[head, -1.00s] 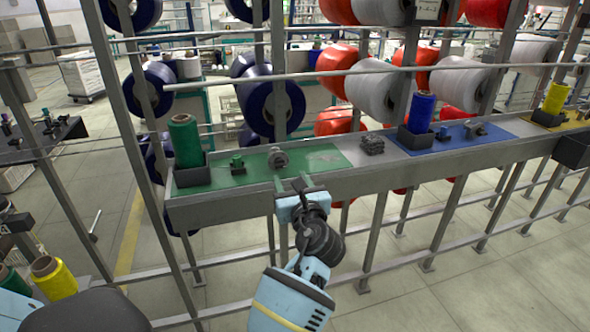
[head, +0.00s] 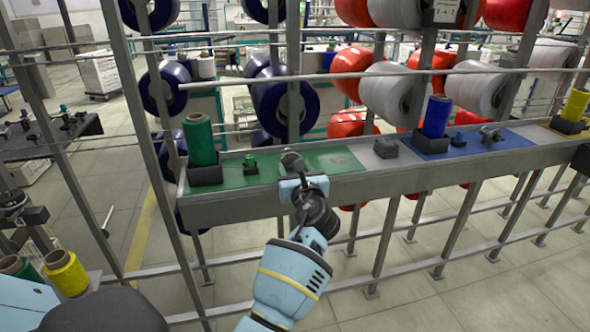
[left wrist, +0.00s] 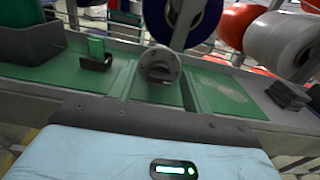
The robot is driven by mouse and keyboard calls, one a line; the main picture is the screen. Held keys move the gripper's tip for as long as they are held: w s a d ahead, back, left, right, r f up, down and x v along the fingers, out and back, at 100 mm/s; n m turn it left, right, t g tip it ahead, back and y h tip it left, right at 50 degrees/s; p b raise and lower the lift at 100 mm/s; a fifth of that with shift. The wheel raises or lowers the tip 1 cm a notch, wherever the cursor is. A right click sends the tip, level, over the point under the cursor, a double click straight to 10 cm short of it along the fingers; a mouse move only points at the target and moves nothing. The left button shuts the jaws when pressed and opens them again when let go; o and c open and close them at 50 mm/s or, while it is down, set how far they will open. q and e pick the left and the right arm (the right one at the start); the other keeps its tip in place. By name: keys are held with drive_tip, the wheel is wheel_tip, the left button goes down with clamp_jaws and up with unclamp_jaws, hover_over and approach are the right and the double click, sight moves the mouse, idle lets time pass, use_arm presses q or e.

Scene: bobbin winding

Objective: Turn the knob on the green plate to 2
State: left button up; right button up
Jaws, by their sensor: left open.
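The green plate (head: 338,160) lies on the left part of the long grey rail. A grey round knob (head: 291,159) stands on it, and it also shows in the left wrist view (left wrist: 160,66). No scale numbers can be read, so I cannot tell the knob's setting. My left gripper (head: 296,172) is at the near edge of the plate, just in front of the knob. In the left wrist view its open fingers (left wrist: 158,88) point toward the knob, one on each side of its near face. I cannot tell whether they touch it. My right gripper is not in view.
A green spool (head: 199,138) in a black holder and a small green-topped part (head: 250,164) stand left of the knob. A dark grey block (head: 386,148) is to the right, before a blue plate (head: 510,139). Upright posts and a horizontal bar stand close behind.

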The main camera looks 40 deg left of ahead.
use_arm(q)
drive_tip(key=c, duration=1)
